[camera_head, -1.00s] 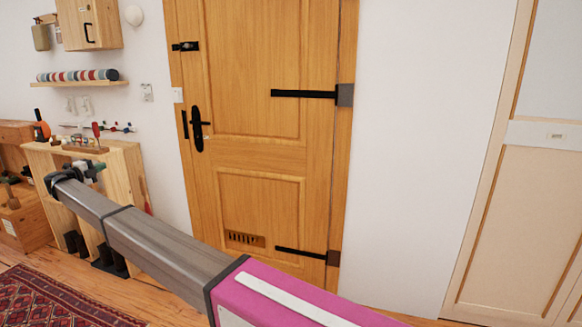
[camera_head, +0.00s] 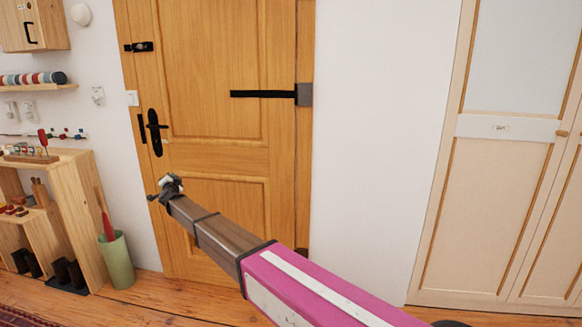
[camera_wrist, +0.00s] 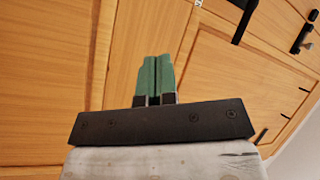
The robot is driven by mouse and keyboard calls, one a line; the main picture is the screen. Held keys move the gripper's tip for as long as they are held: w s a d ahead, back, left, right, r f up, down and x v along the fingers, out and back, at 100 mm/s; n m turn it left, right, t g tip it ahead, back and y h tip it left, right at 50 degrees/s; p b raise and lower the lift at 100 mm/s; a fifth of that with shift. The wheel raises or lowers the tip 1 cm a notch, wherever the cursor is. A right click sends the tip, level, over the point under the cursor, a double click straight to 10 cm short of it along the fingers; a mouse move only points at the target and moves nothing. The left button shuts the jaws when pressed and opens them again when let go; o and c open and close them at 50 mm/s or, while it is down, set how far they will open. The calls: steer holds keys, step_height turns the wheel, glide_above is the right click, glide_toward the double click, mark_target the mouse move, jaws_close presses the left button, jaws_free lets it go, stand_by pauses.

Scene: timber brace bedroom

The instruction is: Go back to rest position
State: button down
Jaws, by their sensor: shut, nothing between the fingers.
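My gripper (camera_wrist: 155,77) shows in the wrist view with its two green fingers together and nothing between them. In the head view my gripper (camera_head: 153,197) is at the far end of my arm, seen in front of the lower left part of the wooden door (camera_head: 212,155). It appears below the black door handle (camera_head: 153,132). I cannot tell from these views how close it is to the door.
A wooden shelf unit (camera_head: 80,215) stands at the left, with a green bin (camera_head: 117,262) holding red items beside it. A pale wardrobe (camera_head: 497,200) is at the right. White wall (camera_head: 375,130) lies between door and wardrobe.

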steer(key=s+d+f+n+g, duration=0.25)
steer(key=d+f, duration=0.35)
steer(key=d, duration=0.7)
steer(key=s+d+f+n+g, duration=0.25)
steer(key=d+f+g, duration=0.2)
steer(key=d, duration=0.95)
steer(key=s+d+f+n+g, duration=0.25)
steer(key=d+f, duration=0.45)
steer(key=d, duration=0.6)
steer(key=s+d+f+g+h, duration=0.2)
steer(key=s+d+g, duration=0.1)
steer(key=s+d, duration=0.7)
steer(key=s+d+f+g+h, duration=0.2)
steer(key=s+d+f+g, duration=0.1)
steer(key=s+d, duration=0.7)
steer(key=s+d+f+g+h, duration=0.2)
steer(key=s+d+g, duration=0.1)
steer(key=s+d, duration=0.7)
steer(key=d, duration=0.4)
steer(key=shift+f+h, duration=0.3)
steer(key=shift+h, duration=0.1)
